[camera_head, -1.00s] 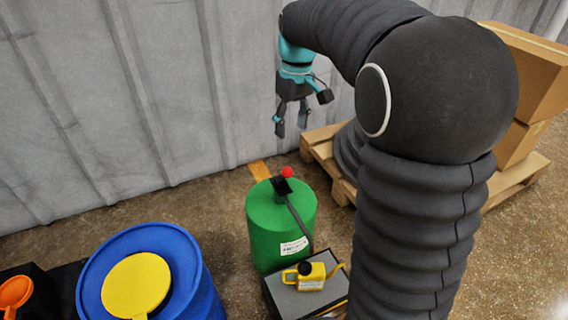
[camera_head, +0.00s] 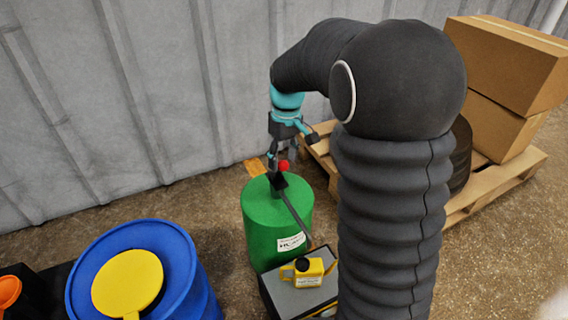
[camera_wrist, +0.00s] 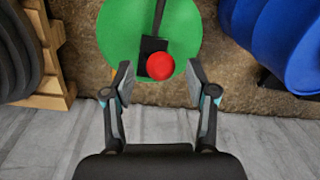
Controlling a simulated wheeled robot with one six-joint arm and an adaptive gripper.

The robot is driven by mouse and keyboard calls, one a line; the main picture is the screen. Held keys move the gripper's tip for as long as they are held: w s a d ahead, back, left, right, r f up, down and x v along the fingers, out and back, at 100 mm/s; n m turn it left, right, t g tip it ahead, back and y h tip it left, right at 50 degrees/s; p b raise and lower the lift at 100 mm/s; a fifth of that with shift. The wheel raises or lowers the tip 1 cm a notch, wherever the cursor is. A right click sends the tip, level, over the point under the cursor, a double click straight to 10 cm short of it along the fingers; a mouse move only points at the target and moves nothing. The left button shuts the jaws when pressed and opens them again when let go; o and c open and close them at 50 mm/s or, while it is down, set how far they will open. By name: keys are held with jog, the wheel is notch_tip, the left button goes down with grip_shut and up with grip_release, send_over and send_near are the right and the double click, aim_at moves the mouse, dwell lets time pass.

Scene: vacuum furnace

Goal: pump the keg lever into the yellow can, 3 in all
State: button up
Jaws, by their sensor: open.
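The green keg (camera_head: 262,225) stands on the floor with a black pump on top. Its lever ends in a red ball knob (camera_head: 284,165), also seen in the wrist view (camera_wrist: 160,66). A dark spout (camera_head: 296,215) slopes from the pump toward the yellow can (camera_head: 309,274), which sits on a grey-topped box in front of the keg. My gripper (camera_head: 282,166) is just above the keg top at the knob. In the wrist view my gripper (camera_wrist: 162,85) is open, with a finger on each side of the red knob and gaps between. The can is not in the wrist view.
A blue barrel (camera_head: 205,290) with a yellow lid (camera_head: 127,283) stands to the left. An orange funnel (camera_head: 9,291) is at the far left. Cardboard boxes (camera_head: 505,65) sit on a wooden pallet (camera_head: 490,187) at right. A grey corrugated wall (camera_head: 110,100) is behind.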

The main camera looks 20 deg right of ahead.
jog(key=shift+f, duration=0.6)
